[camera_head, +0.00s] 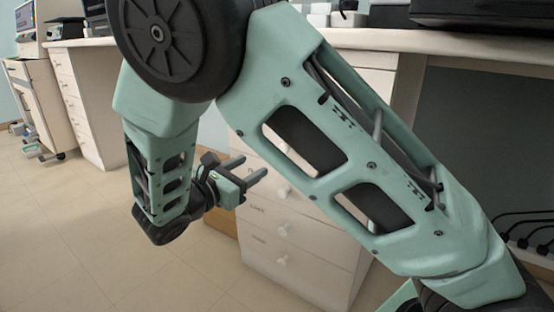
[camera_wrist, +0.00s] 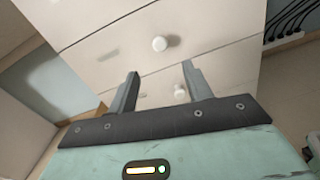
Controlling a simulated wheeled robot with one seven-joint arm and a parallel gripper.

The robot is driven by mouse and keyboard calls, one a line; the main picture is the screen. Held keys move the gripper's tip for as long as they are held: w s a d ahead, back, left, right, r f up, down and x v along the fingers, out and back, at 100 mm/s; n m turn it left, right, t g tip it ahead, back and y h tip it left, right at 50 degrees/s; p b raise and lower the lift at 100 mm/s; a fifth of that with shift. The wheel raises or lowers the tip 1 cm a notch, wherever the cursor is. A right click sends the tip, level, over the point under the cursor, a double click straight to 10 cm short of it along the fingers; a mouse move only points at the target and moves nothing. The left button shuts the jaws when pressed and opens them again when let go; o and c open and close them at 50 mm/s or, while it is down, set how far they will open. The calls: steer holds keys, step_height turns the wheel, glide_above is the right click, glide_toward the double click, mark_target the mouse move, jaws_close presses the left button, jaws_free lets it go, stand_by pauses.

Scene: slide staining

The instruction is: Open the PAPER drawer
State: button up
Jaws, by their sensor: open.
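A white drawer cabinet (camera_head: 310,262) stands under the bench, with several stacked drawers and round white knobs. Small dark labels on the drawer fronts are too small to read, so I cannot tell which is the PAPER drawer. My gripper (camera_head: 254,167) is open and empty in front of the upper drawers, fingers pointing at the cabinet. In the wrist view, one knob (camera_wrist: 159,44) lies just beyond and above the gap between my fingertips. Another knob (camera_wrist: 180,93) shows between the fingers. Neither knob appears gripped. The visible drawers look shut. My arm hides the cabinet's upper part.
The bench top (camera_head: 390,42) overhangs the cabinet. Dark cables (camera_head: 525,232) hang at the right. Another drawer unit (camera_head: 88,105) and a white cart (camera_head: 40,110) stand at the far left. The tiled floor (camera_head: 75,215) at the left is clear.

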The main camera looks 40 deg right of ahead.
steer(key=b+x, duration=0.4)
steer(key=x, duration=0.7)
steer(key=shift+d, duration=0.3)
steer(key=shift+w, duration=0.1)
